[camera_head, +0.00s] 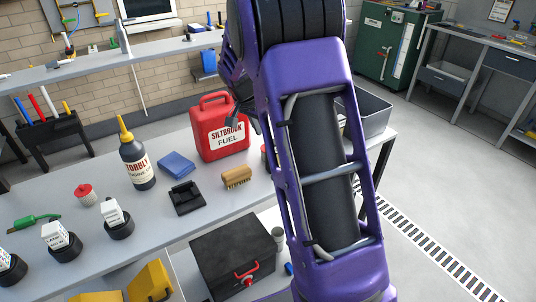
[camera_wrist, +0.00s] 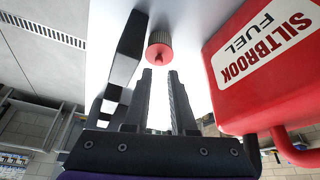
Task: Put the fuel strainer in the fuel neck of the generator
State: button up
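In the wrist view, a small grey ribbed cylinder with a red end and a red knob (camera_wrist: 159,48) lies straight beyond my fingertips. It may be the fuel strainer, but I cannot confirm this. My gripper (camera_wrist: 160,76) is open, with a clear gap between its two dark fingers and nothing in it. The cylinder looks apart from the tips. In the head view, a small red thing (camera_head: 264,152) shows beside my arm, mostly hidden; it may be the same item. I cannot make out the generator or its fuel neck; my arm covers much of the bench.
A red fuel can (camera_head: 219,128) stands close to my gripper and fills the right of the wrist view (camera_wrist: 265,65). A brush (camera_head: 237,178), blue cloths (camera_head: 176,164), an oil bottle (camera_head: 137,160) and a red cap-like piece (camera_head: 86,194) are on the bench. A grey bin (camera_head: 376,113) is behind my arm.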

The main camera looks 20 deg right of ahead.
jog(key=x, duration=0.5)
jog(key=shift+d, duration=0.15)
grip_shut()
dwell(1.2)
